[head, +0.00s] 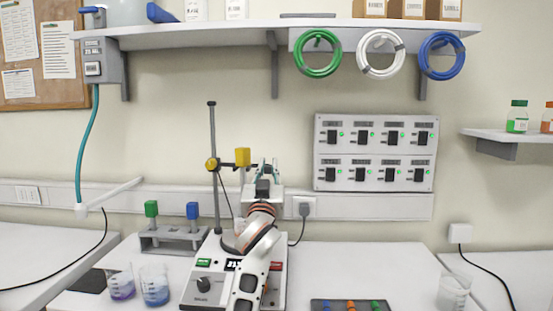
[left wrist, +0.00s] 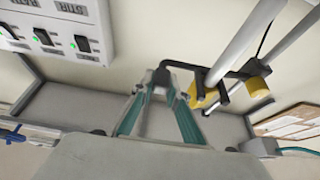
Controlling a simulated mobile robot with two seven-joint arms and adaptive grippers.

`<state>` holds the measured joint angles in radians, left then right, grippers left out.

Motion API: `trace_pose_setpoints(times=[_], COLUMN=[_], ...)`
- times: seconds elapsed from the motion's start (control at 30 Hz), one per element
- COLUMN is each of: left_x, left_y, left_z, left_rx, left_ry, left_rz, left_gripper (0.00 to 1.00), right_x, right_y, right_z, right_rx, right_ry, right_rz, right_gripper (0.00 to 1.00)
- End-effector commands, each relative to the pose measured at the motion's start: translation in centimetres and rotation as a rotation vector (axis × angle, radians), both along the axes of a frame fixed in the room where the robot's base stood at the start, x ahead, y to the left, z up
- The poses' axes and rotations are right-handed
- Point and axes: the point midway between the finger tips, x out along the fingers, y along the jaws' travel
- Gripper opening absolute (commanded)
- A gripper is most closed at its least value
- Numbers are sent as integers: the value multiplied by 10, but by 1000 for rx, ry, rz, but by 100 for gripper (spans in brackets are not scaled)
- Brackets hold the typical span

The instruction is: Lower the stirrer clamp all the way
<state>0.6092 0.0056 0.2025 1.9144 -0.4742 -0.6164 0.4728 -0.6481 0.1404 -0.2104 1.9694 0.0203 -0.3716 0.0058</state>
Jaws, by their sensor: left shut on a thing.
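The stirrer clamp shows in the head view as a yellow block (head: 242,157) and a round yellow knob (head: 211,164) on an upright dark rod (head: 212,125). The rod rises behind the stirrer base (head: 202,287), which has a dial and a green label. My left gripper (head: 266,166) is just right of the yellow block and partly hides the base. In the left wrist view, its teal fingers (left wrist: 160,76) close on the black bar of the clamp, beside the yellow block (left wrist: 204,93). The exact contact is small and partly hidden. My right gripper is not in view.
Two beakers (head: 155,285) with coloured liquid and a grey rack (head: 166,238) with green and blue-topped tools stand left of the base. A tray (head: 349,305) lies at front right. A switch panel (head: 375,152) is on the wall, with a shelf (head: 200,36) above.

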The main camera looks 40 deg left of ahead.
Motion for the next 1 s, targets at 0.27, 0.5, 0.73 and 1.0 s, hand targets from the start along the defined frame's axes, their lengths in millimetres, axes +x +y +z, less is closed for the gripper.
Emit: trace_pose_setpoints(times=[0.27,0.5,0.73,1.0], left_x=[2,1,2,1], left_y=[-3,-3,-3,-3], left_z=[-73,-76,-78,-74], left_rx=[-3,-2,-2,-1], left_ry=[11,9,14,8], left_rz=[-4,-3,-2,-2], left_gripper=[0,0,32,32], right_x=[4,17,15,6], right_y=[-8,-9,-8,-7], right_z=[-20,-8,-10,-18], right_rx=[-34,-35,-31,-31], right_ry=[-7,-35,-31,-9], right_rz=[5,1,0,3], right_gripper=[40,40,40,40])
